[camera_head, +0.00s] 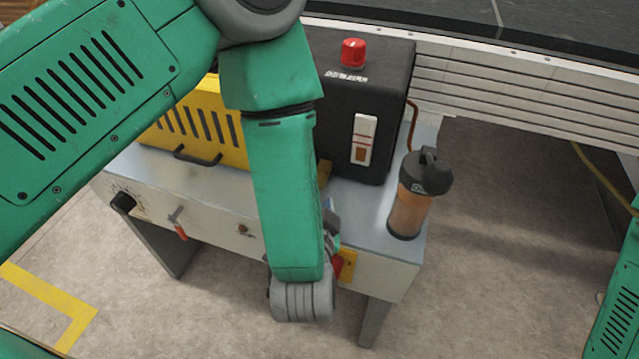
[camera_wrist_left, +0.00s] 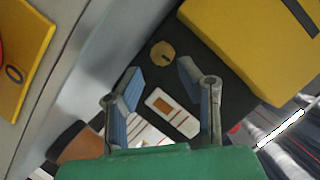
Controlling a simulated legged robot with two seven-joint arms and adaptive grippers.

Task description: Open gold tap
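The gold tap (camera_wrist_left: 162,51) shows in the left wrist view as a small round gold piece with a dark slot, by the black box. In the head view only a bit of gold (camera_head: 323,173) shows beside my left arm, at the box's lower left. My left gripper (camera_wrist_left: 160,67) is open, its two blue-padded fingers apart. The tap appears just beyond and between the fingertips, with nothing held. In the head view my left forearm hides most of this gripper. My right gripper is out of view; only part of the right arm shows at the right edge.
The black box (camera_head: 375,100) with a red knob (camera_head: 353,53) stands on the grey table (camera_head: 362,215). A yellow vented box (camera_head: 190,128) is left of it. A dark-capped bottle (camera_head: 411,197) stands at the table's right corner. A yellow plate (camera_head: 347,265) is on the table's front.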

